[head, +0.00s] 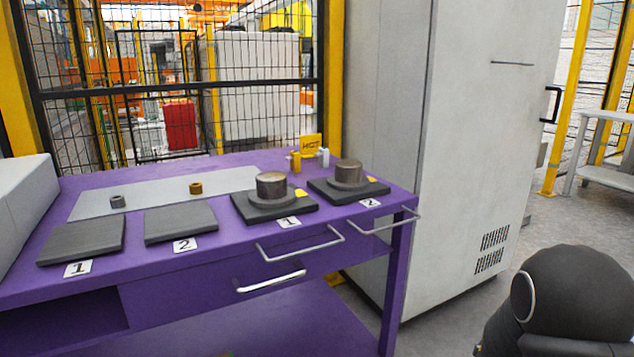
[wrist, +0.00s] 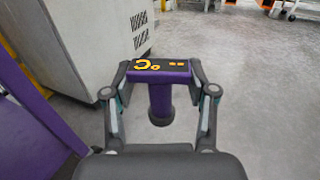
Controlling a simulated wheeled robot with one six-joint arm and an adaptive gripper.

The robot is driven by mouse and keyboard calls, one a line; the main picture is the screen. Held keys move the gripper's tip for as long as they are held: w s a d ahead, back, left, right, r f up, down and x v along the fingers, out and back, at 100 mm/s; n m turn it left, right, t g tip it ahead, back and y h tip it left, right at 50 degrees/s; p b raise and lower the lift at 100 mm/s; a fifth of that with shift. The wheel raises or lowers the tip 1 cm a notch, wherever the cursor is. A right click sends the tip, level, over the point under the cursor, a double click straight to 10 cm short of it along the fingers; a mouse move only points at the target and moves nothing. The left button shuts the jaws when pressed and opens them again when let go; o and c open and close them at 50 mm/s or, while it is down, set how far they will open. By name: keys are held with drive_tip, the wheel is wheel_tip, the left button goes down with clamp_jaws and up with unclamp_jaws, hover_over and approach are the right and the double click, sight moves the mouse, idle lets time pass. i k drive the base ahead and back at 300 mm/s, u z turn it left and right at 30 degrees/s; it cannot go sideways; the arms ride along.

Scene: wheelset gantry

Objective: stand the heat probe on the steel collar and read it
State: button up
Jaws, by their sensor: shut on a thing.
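My gripper (wrist: 160,82) is shut on the heat probe (wrist: 160,102), a purple T-shaped tool with a dark display. The display shows an orange degree-C sign, upside down in this view, and two short dashes. The probe is held over bare grey floor, away from the bench. A small grey, steel-looking collar (head: 118,202) lies on the light grey mat on the bench, left of a brass-coloured one (head: 195,188). In the head view neither my gripper nor the probe shows.
The purple bench (head: 190,262) carries dark pads 1 (head: 82,242) and 2 (head: 180,222), and dark plates 1 (head: 240,207) and 2 (head: 376,190) with metal cylinders. A HOT sign (head: 311,145) stands behind. Handles jut from the front. A tall grey cabinet (head: 470,150) stands right.

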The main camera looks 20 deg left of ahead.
sight(117, 196)
drive_tip(key=u, duration=1.6)
